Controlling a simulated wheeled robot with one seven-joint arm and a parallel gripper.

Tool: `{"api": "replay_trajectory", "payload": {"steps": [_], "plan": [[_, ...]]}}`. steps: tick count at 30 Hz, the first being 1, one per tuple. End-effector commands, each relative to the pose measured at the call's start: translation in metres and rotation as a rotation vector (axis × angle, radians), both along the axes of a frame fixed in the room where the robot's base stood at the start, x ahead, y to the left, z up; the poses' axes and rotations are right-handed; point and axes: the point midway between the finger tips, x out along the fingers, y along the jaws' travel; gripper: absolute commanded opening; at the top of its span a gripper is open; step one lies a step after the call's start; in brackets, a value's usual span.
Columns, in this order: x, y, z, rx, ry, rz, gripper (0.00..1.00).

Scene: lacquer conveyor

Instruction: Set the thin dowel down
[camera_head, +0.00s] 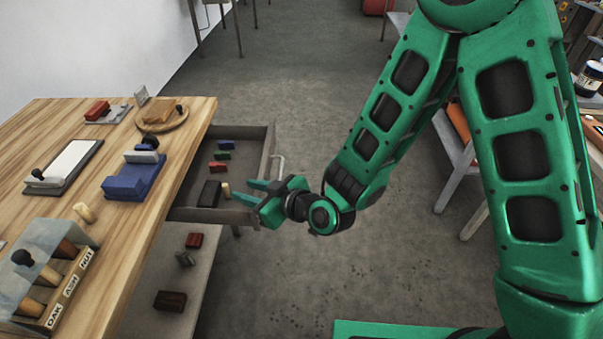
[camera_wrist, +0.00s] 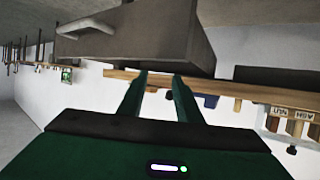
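My gripper (camera_head: 240,191) is at the front right part of the drawer, with its two green fingers pointing left. The wrist view shows the fingertips (camera_wrist: 159,76) apart, with no dowel visibly clamped between them. A short pale wooden peg (camera_head: 226,190) shows just beyond the fingertips, beside a black block (camera_head: 209,193) in the drawer; I cannot tell whether it is the thin dowel. Another pale peg (camera_head: 85,213) is on the table. A rack (camera_head: 68,290) labelled OAK, ASH and NUT holds wooden pieces at the table's near end.
The open drawer (camera_head: 264,150) holds several small blocks and has a metal handle (camera_head: 279,165). A lower shelf holds blocks.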

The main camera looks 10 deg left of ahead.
Motion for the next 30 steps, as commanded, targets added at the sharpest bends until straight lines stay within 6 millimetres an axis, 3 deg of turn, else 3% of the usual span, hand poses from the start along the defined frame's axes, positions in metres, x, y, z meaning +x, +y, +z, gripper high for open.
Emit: {"api": "replay_trajectory", "payload": {"steps": [8,11,14,17,22,26,30], "plan": [[0.005,-0.006,0.002,-0.011,0.0,-0.005,0.32],[0.02,-0.025,0.006,-0.054,0.01,-0.024,0.32],[0.043,-0.062,0.011,-0.131,0.038,-0.062,0.32],[0.067,-0.116,0.018,-0.225,0.088,-0.131,0.32],[0.091,-0.23,0.033,-0.375,0.214,-0.303,0.32],[0.087,-0.322,0.049,-0.46,0.339,-0.468,0.32],[0.059,-0.417,0.07,-0.514,0.502,-0.672,0.32]]}}
